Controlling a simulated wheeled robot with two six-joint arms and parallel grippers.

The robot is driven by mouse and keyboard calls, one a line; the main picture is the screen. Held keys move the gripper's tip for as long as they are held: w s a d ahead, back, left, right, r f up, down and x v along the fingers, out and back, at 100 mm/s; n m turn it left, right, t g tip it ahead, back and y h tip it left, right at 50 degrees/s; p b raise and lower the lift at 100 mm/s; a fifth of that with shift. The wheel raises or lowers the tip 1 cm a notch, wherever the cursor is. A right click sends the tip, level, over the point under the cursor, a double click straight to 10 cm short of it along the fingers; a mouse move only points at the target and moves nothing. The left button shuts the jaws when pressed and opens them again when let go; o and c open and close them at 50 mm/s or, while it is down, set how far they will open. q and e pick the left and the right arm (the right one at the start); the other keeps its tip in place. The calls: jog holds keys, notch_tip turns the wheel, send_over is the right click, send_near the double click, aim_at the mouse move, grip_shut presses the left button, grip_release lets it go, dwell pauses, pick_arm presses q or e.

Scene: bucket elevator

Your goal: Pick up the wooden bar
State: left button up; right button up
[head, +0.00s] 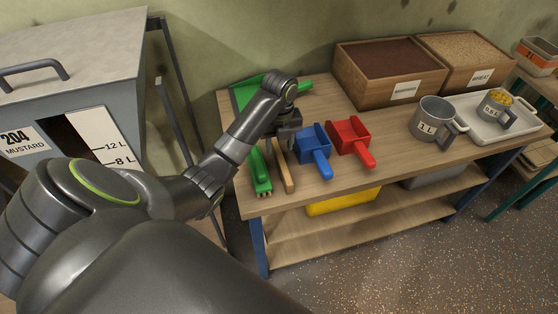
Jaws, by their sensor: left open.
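The wooden bar (286,177) is a thin tan stick lying on the wooden table near its left front, pointing toward the front edge. Its far end is hidden under my left gripper (284,133). That gripper is open and hangs over the far part of the bar, reaching in from the left. I cannot tell whether the fingers touch the bar or stand around it. My right gripper is out of view.
A green brush (261,176) lies close left of the bar. A blue scoop (315,150) and a red scoop (351,137) lie to its right. Behind stand a green dustpan (243,96) and crates (400,92). A grey bin (150,90) stands left of the table.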

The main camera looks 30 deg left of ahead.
aim_at(279, 153)
pick_arm(q)
jog(key=shift+f, duration=0.65)
jog(key=shift+a+f, duration=0.15)
jog(key=shift+f, duration=2.1)
jog(key=shift+w, duration=0.1)
grip_shut()
notch_tip(279, 153, up, 5)
jog(key=shift+r, duration=0.1)
notch_tip(279, 153, up, 4)
jog(key=p, duration=0.3)
jog(key=shift+f, duration=0.2)
jog(key=shift+r+p, duration=0.65)
jog(key=shift+p, duration=0.15)
